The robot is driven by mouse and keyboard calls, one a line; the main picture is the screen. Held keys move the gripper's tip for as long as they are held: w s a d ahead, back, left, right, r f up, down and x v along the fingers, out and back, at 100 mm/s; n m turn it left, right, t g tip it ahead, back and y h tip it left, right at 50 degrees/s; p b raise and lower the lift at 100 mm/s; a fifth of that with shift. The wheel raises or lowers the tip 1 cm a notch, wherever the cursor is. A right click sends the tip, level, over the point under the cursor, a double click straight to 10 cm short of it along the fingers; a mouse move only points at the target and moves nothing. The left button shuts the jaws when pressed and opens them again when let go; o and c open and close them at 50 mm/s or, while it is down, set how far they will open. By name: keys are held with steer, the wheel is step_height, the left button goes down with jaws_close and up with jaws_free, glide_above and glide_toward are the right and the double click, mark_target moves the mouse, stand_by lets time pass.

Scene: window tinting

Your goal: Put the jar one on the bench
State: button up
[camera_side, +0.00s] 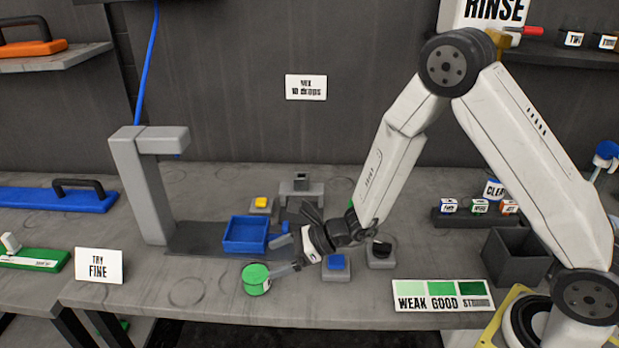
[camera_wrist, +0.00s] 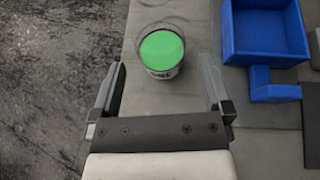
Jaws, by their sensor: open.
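A jar with a green top and a white label (camera_side: 256,279) stands upright on the bench (camera_side: 205,312), near its front edge. It also shows in the wrist view (camera_wrist: 162,50), where its label text is hard to read. A faint ring mark on the bench surrounds it there. My gripper (camera_side: 279,255) reaches in low from the right. In the wrist view my gripper (camera_wrist: 163,70) is open, with one finger to each side and the jar just beyond, between the lines of the fingers. I see no finger touching the jar, and the jaws are empty.
A blue tray (camera_side: 245,235) with a blue handle lies close behind my gripper. Small blocks with yellow and blue tops (camera_side: 336,262) stand near. A colour chart (camera_side: 442,295) lies at the front right.

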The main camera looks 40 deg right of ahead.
steer(key=v, duration=0.7)
steer(key=shift+s, duration=0.1)
stand_by(0.5)
steer(key=s+d+n+g+h, duration=0.1)
steer(key=s+n+g+h, duration=0.2)
steer(key=s+n+g, duration=0.65)
steer(key=s+d+r+n+t+h, duration=0.1)
steer(key=d+n+t+h, duration=0.1)
steer(key=n, duration=0.6)
steer(key=s+d+r+n+t+h, duration=0.1)
steer(key=d+r+n+t+h, duration=0.1)
steer(key=d+n+h, duration=0.3)
steer(key=d+n, duration=0.2)
steer(key=n, duration=0.1)
steer(key=shift+s+d+r, duration=0.25)
steer(key=shift+s, duration=0.15)
